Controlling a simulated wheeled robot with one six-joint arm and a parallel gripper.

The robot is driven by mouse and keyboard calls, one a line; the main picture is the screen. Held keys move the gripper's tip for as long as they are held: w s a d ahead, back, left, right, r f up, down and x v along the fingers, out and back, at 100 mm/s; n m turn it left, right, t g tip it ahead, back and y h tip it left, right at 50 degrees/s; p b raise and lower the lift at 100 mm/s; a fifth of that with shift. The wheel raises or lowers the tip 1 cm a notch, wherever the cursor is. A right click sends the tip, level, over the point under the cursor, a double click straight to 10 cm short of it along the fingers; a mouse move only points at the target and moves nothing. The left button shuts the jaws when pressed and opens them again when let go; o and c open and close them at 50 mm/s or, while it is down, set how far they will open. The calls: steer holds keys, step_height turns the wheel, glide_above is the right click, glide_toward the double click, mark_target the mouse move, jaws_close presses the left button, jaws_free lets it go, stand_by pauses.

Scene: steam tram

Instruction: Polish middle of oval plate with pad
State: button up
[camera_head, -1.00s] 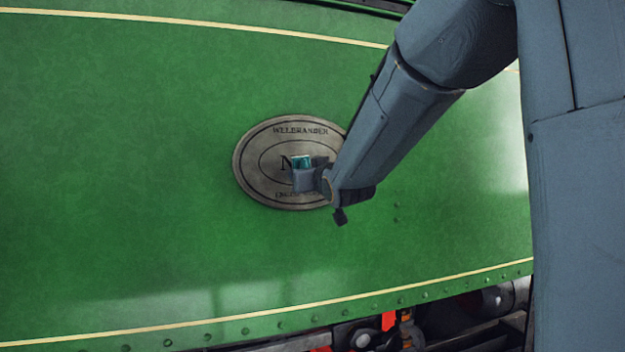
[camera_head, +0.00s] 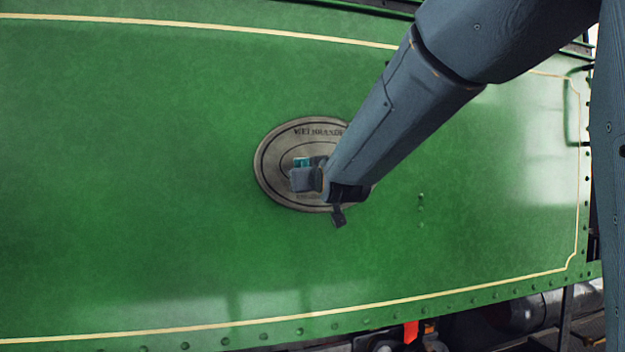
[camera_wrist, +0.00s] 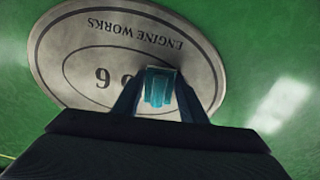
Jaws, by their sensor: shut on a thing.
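The oval plate (camera_head: 272,182) is grey metal with dark lettering and an inner oval ring, fixed on the green side panel. It shows upside down in the wrist view (camera_wrist: 60,45), with "ENGINE WORKS" and part of a number readable. My gripper (camera_head: 300,172) is in front of the plate's middle, shut on a teal pad (camera_wrist: 158,88). The pad also shows as a small teal patch in the head view (camera_head: 302,162). My gripper and forearm hide the plate's centre and right part. I cannot tell whether the pad touches the plate.
The green panel (camera_head: 140,200) is broad and clear around the plate, with cream lining and a riveted lower edge. Below it are dark running gear and a red part (camera_head: 411,332). A pipe-like handle (camera_head: 572,110) stands at the panel's right end.

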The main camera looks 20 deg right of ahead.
steer(key=shift+a, duration=0.1)
steer(key=shift+s, duration=2.9)
steer(key=shift+s, duration=1.5)
